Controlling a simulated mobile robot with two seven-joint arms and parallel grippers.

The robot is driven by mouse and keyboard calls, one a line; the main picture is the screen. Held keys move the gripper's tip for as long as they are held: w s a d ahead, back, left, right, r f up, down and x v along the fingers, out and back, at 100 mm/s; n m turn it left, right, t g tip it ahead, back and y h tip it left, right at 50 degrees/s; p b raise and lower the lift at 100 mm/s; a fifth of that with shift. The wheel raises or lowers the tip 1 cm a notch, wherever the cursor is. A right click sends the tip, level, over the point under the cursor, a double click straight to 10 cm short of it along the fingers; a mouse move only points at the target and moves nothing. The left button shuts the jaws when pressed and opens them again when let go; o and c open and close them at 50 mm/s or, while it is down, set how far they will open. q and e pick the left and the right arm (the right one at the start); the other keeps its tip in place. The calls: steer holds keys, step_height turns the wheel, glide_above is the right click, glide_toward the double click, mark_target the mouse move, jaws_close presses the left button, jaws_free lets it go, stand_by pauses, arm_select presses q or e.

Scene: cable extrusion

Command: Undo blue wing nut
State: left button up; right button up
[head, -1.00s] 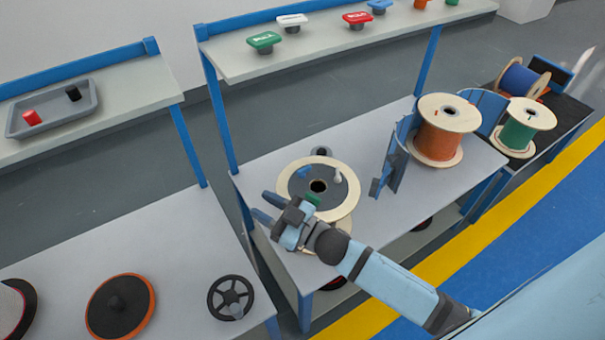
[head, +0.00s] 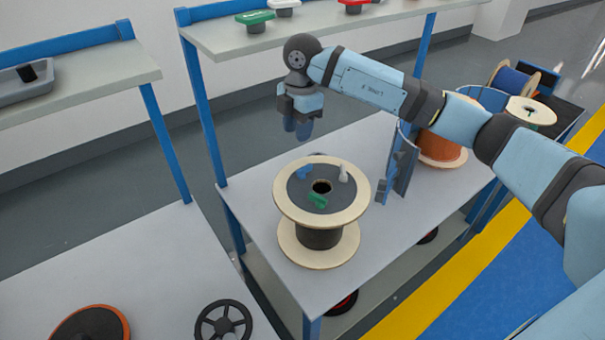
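A wooden cable spool (head: 350,212) with a dark centre plate stands upright on the table. The blue wing nut (head: 305,172) sits on the far left part of its top plate, a green one (head: 317,200) lies nearer me, and a white one (head: 343,172) is at the right. My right gripper (head: 298,134) points down in the air above and behind the blue wing nut, apart from it. Its two blue fingers overlap in this view, so I cannot tell how wide they are. Nothing shows held between them. My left gripper is not in view.
A grey-blue bracket (head: 398,168) stands right of the spool, with an orange cable spool (head: 441,147) beyond it. A shelf (head: 225,42) with several coloured knobs runs above the table's back. The table's right front (head: 420,208) is clear.

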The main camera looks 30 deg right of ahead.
mark_target(305, 167)
steer(key=shift+m+h, duration=0.5)
steer(key=f, duration=0.4)
steer(key=d+f+b, duration=0.1)
steer(key=f, duration=0.3)
steer(key=d+f, duration=0.1)
steer(key=f, duration=0.3)
steer(key=shift+w+d+f, duration=0.1)
steer(key=shift+w+f, duration=0.25)
jaws_close()
